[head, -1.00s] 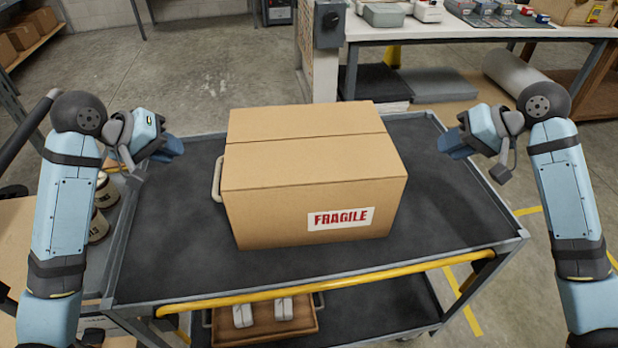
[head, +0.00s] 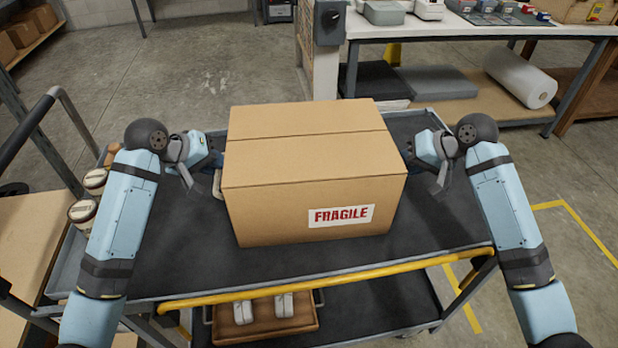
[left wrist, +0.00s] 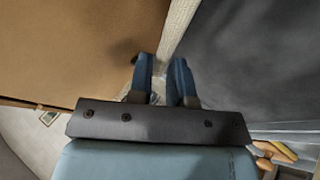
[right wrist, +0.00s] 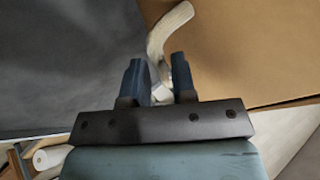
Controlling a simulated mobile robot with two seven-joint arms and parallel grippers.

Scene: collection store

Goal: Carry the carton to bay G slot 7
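The carton (head: 300,165) is a closed brown box with a red and white FRAGILE label on its front. It rests upright on the dark top of a cart (head: 200,265). My left gripper (head: 212,152) is at the carton's left side, at a pale side handle (left wrist: 177,28). My right gripper (head: 420,150) is at the right side, where another pale handle (right wrist: 165,32) shows in the right wrist view. In both wrist views each handle runs in toward the gap between two separated fingers. Whether the fingers press on the handles is unclear. Bay G slot 7 is not identifiable.
A yellow bar (head: 330,282) runs along the cart's front edge. A brown tray (head: 265,325) lies on its lower shelf. A white workbench (head: 480,28) stands behind at the right, with a white roll (head: 520,78) beneath. Open concrete floor (head: 200,60) lies behind the cart.

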